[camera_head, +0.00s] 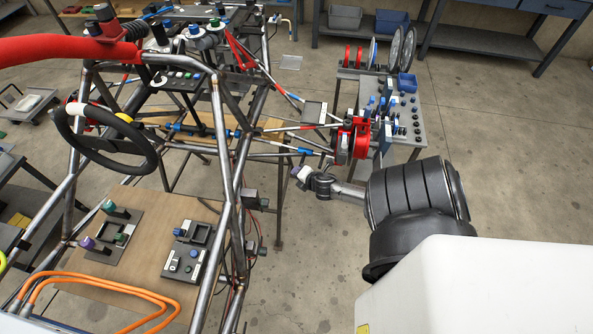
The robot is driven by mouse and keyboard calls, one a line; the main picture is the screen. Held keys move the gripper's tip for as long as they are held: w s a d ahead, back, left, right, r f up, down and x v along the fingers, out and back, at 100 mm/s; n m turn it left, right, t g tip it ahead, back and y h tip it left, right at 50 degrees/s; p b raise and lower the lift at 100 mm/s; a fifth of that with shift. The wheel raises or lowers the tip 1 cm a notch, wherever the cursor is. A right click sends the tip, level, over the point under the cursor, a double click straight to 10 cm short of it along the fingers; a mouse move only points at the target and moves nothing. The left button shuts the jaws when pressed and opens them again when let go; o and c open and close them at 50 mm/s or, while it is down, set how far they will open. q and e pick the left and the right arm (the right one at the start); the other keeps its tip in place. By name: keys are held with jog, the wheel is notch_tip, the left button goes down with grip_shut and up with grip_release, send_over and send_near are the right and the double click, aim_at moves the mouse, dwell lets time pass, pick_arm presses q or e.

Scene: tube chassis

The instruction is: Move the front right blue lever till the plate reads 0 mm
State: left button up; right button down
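The front right suspension links run out from the tube chassis (238,165) to a red hub (352,138). A small blue part (307,151), which may be the blue lever, sits on the lower link. My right gripper (301,173) is just below it, apart from it in the picture; its fingers are too small to tell open from shut. A pale, purplish piece shows at its tip, and I cannot tell whether it is held. A small grey plate (314,112) is above the links; no reading is legible. My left gripper is not in view.
A grey bench (408,128) with blue and black parts stands beyond the hub. A steering wheel (105,138) and a wooden panel (140,205) with control boxes are at the left. Orange cables (110,283) cross the lower left. Concrete floor (300,240) is clear below my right gripper.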

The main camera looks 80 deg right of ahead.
dwell(0.5)
jog(key=c, duration=1.1)
grip_release()
